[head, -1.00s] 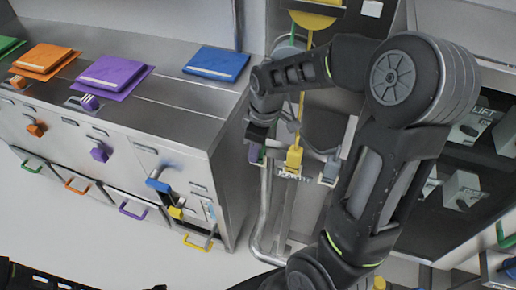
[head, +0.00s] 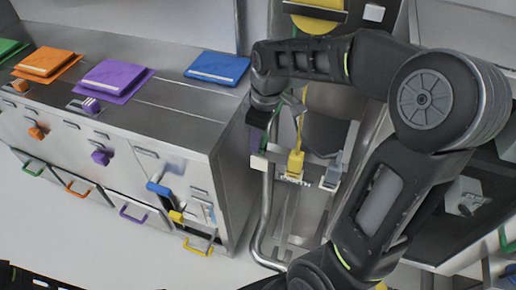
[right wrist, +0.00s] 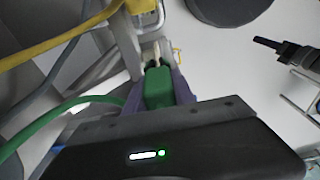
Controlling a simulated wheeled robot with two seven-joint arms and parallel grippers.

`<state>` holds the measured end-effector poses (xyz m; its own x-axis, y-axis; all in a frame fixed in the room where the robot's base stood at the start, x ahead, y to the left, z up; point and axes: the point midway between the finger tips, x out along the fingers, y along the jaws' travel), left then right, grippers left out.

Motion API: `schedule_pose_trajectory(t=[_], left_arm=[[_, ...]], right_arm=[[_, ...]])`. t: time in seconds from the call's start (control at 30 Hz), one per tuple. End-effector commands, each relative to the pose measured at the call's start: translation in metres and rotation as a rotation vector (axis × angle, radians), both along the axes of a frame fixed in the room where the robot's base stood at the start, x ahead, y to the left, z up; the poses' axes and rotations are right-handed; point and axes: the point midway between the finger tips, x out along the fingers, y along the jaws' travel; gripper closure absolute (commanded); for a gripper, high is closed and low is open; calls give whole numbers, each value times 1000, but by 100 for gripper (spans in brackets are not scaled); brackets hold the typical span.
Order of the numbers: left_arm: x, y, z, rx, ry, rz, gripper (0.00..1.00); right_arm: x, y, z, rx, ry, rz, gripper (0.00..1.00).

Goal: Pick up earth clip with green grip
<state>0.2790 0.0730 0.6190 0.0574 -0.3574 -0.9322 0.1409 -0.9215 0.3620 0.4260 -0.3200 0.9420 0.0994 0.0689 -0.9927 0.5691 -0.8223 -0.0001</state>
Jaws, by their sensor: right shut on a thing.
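The earth clip's green grip (right wrist: 158,88) sits between the two fingers of my right gripper (right wrist: 157,75) in the right wrist view. The gripper is shut on it, and a pale metal end shows beyond the grip. A green cable (right wrist: 70,110) runs off to the left. In the head view my right gripper (head: 260,140) points down at the left end of a rail marked EARTH (head: 292,179); the arm and wrist hide most of the clip. I cannot tell whether the clip still touches the rail. My left gripper is not clearly seen.
A yellow grip (head: 295,162) with a yellow cable stands on the rail beside the right gripper. A grey clip (head: 332,172) is at the rail's right end. The metal cabinet (head: 232,165) is close on the left; a bent pipe (head: 266,210) runs below.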

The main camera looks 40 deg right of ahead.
Motion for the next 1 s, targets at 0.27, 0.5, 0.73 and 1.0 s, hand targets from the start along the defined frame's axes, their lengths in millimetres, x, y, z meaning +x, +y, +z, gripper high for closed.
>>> schedule_pose_trajectory(t=[0.27, 0.5, 0.73, 1.0], left_arm=[[0, 0, -2, 0, 0, 0, 64], [0, 0, -2, 0, 0, 0, 64], [0, 0, -2, 0, 0, 0, 64], [0, 0, -2, 0, 0, 0, 64]], right_arm=[[0, 0, 37, 0, -1, 1, 100], [0, 0, 39, 0, 0, 1, 100], [0, 0, 39, 0, 0, 1, 100], [0, 0, 39, 0, 0, 1, 100]])
